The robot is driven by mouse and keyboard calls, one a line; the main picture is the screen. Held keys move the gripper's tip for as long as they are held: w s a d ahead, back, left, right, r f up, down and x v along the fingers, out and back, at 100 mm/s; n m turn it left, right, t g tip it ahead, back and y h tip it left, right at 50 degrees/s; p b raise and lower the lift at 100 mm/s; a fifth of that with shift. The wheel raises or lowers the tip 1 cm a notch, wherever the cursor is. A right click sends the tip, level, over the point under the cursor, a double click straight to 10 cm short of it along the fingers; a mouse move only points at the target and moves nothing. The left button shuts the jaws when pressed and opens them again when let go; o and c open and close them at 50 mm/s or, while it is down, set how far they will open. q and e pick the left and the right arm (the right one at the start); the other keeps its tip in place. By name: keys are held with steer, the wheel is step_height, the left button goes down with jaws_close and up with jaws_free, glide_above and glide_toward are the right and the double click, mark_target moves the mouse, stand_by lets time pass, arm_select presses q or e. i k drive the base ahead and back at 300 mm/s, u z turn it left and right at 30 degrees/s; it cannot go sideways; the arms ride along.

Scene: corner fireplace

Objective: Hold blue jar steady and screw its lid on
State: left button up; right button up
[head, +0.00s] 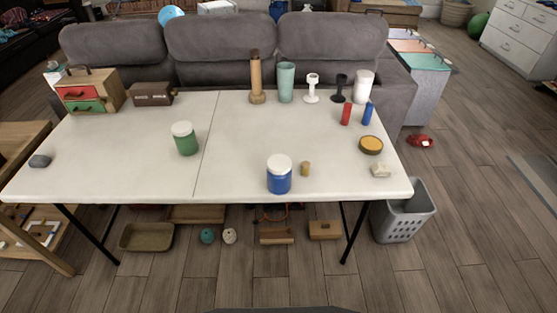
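A blue jar (279,181) stands upright near the front edge of the white table, right of its centre seam. A white lid (279,162) sits on top of the jar; I cannot tell whether it is screwed tight. A green jar (186,143), also topped with a white lid (182,128), stands farther back to the left. Neither of my grippers shows in the head view.
A small tan cylinder (305,169) stands just right of the blue jar. A round yellow-topped dish (371,145) and a pale block (380,170) lie at the right. Red (346,114) and blue (367,113) cylinders stand behind. The table's left middle is largely clear.

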mark_target(277, 185)
steer(key=k, duration=1.25)
steer(key=u, duration=0.95)
steer(key=i, duration=1.4)
steer(key=z, duration=0.3)
